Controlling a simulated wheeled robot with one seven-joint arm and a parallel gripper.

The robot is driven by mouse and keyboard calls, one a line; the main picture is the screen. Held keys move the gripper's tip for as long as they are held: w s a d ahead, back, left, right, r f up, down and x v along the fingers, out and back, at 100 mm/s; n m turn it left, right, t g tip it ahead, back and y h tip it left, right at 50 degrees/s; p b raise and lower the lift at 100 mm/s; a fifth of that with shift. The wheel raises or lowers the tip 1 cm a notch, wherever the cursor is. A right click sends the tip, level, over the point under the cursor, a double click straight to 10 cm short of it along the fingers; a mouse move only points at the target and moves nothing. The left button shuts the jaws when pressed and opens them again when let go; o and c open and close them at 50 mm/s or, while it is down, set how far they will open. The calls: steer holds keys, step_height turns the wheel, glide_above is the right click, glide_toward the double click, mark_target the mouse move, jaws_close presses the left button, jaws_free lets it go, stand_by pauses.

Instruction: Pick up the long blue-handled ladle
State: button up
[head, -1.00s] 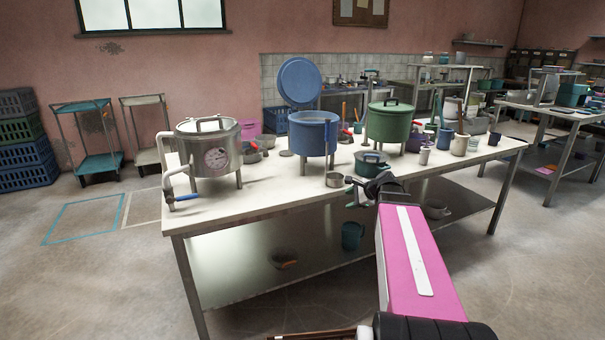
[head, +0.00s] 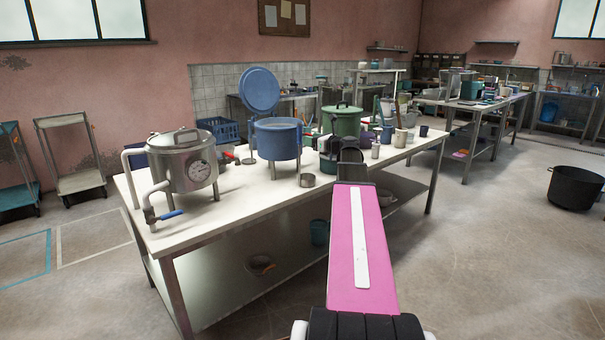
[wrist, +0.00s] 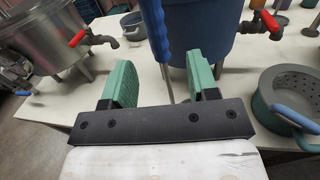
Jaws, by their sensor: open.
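In the wrist view, the ladle (wrist: 153,28) shows as a long blue handle with a thin metal shaft running down from it. It stands nearly upright, in front of a blue pot. My gripper (wrist: 160,68) is open, its two green fingers apart, and the ladle lies between them in the picture. I cannot tell whether either finger touches it. The ladle's lower end is hidden behind the gripper's dark bar.
The white-topped table (head: 240,208) holds a steel cooker (head: 182,165), a blue pot (head: 278,142) and a green pot (head: 341,120). In the wrist view, red-handled taps (wrist: 270,22) and a teal pot with a perforated insert (wrist: 300,90) are close by. A black pot (head: 576,188) stands at right.

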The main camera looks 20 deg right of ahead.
steer(key=x, duration=0.8)
steer(key=shift+w+a, duration=0.15)
steer(key=shift+r, duration=0.1)
jaws_close()
